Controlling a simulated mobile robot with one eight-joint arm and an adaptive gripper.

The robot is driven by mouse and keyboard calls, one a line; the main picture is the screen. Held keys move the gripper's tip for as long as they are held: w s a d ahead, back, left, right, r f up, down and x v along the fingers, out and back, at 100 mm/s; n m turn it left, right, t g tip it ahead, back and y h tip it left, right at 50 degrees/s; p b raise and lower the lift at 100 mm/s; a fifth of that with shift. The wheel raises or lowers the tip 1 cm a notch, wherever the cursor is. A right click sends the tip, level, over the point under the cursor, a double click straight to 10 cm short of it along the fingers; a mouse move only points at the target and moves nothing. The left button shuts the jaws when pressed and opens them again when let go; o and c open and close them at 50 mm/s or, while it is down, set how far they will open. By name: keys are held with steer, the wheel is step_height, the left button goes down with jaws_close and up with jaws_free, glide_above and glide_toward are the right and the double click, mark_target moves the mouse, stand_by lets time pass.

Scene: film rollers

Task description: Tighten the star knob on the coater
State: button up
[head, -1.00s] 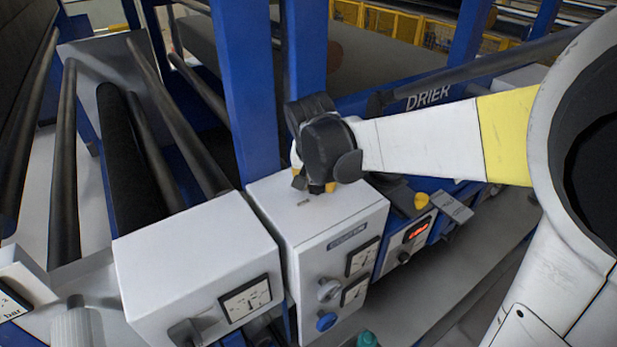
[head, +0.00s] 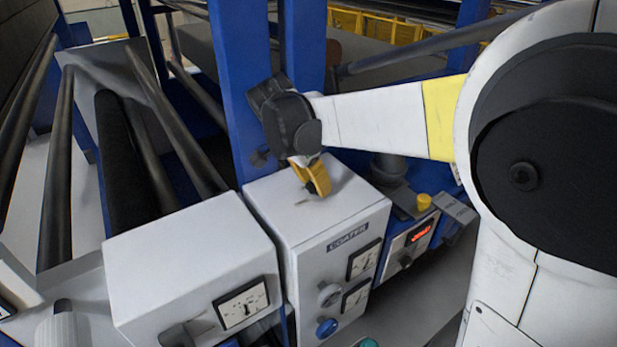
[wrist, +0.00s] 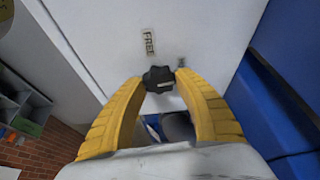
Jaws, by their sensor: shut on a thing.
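The coater is a white box (head: 305,225) with a COATER label on its front, in the middle of the head view. The star knob (wrist: 158,79) is small, black and lobed, and shows in the wrist view against a white face. My gripper's two yellow fingers (wrist: 162,80) are shut on the knob, one tip on each side. In the head view my gripper (head: 318,182) is at the coater's top; the knob is hidden there behind the fingers and wrist.
A blue post (head: 240,90) stands close behind the coater, left of my wrist. A second white box (head: 190,265) with a gauge is at the left.

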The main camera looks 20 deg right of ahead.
stand_by(0.3)
steer(key=o, duration=1.2)
steer(key=v, duration=1.2)
